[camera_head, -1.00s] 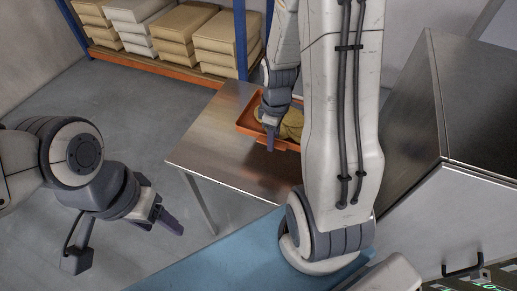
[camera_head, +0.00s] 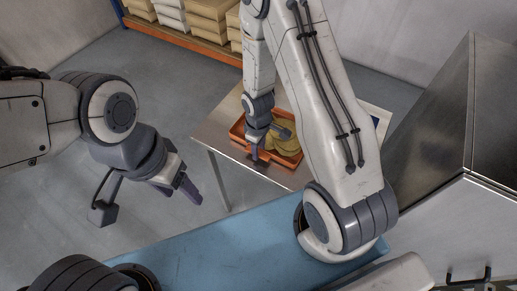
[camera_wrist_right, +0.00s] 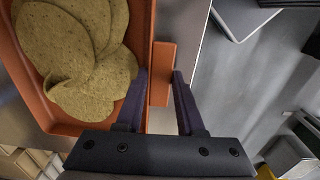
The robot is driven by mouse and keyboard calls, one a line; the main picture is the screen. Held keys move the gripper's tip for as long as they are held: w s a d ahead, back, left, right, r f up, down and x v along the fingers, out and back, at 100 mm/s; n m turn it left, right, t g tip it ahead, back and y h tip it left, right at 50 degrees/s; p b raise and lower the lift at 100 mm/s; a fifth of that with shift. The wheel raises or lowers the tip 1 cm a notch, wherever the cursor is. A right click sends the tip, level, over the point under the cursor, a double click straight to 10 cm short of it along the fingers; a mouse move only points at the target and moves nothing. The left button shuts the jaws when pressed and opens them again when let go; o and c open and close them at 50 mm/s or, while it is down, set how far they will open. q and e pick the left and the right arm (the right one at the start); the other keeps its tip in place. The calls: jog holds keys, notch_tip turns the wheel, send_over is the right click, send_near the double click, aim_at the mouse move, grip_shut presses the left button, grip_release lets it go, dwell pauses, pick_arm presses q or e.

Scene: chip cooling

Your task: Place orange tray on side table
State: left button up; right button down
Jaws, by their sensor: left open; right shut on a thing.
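The orange tray (camera_head: 236,133) holds several tan chips (camera_head: 284,142) and appears over the metal side table (camera_head: 213,133); whether it rests on the top or hovers is unclear. My right gripper (camera_head: 258,153) is at the tray's near side. In the right wrist view, the gripper fingers (camera_wrist_right: 158,98) are shut on the tray's orange handle tab (camera_wrist_right: 161,72), one on each side. The tray (camera_wrist_right: 52,120) with chips (camera_wrist_right: 85,60) fills the left there. My left gripper (camera_head: 186,187) is open and empty, left of the table above the floor. My right arm hides part of the table.
A shelf (camera_head: 180,36) with stacked packages (camera_head: 210,18) stands at the back. A large metal cabinet (camera_head: 440,120) is on the right. A blue surface (camera_head: 220,250) lies in the foreground.

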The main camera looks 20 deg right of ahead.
jog(key=shift+f, duration=0.15)
jog(key=c, duration=0.5)
grip_release()
jog(key=shift+r, duration=0.2)
notch_tip(320, 180, up, 11)
jog(key=shift+y, duration=0.6)
jog(key=s+a+r, duration=0.4)
jog(key=s, duration=0.2)
jog(key=s+a+r, duration=0.4)
jog(key=s+r, duration=0.1)
jog(key=s, duration=0.1)
jog(key=s+a+r, duration=0.4)
jog(key=s, duration=0.2)
jog(key=shift+s+a+r+b, duration=0.1)
jog(key=shift+a+r+b, duration=0.15)
jog(key=shift+r+b, duration=0.15)
